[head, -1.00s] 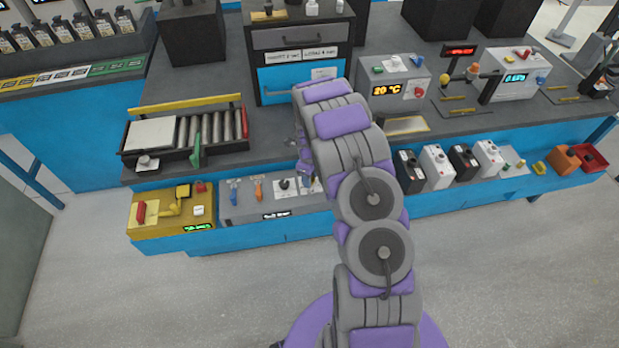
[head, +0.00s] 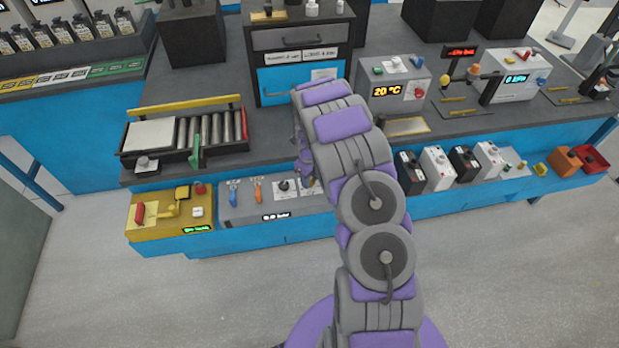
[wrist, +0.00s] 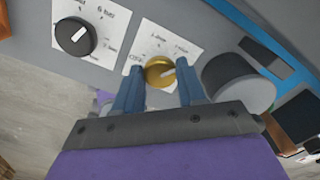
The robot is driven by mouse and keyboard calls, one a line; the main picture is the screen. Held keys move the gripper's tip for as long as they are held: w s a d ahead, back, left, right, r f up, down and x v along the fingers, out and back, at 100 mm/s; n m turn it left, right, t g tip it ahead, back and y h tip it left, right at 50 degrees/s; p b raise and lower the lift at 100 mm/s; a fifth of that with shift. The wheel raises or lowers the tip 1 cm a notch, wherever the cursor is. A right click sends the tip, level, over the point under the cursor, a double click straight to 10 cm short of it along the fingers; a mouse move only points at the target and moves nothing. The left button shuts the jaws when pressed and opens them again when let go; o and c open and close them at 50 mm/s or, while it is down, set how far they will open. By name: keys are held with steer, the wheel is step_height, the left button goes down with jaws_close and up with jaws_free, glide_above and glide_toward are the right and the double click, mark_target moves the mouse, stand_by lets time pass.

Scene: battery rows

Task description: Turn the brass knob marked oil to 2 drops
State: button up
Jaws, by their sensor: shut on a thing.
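The brass knob (wrist: 158,72) sits on a white label plate (wrist: 172,42) on a grey panel in the wrist view. A pale pointer mark on the knob points toward the right of the picture. The label's small print is only partly readable. My gripper (wrist: 158,84) has its two blue fingers on either side of the knob, shut on it. In the head view the grey panel (head: 262,203) is at the front of the bench, and my arm hides the brass knob and most of the gripper there.
A black knob (wrist: 75,36) on another white plate is left of the brass knob. A grey cylinder (wrist: 238,82) stands close to the right finger. Blue and orange levers (head: 259,190) are on the panel's left. A yellow unit (head: 170,212) stands further left.

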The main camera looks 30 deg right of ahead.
steer(key=o, duration=1)
steer(key=shift+d, duration=0.1)
steer(key=shift+o, duration=0.2)
step_height(320, 180, up, 17)
steer(key=p, duration=0.2)
steer(key=shift+r+p, duration=0.15)
steer(key=shift+p, duration=0.15)
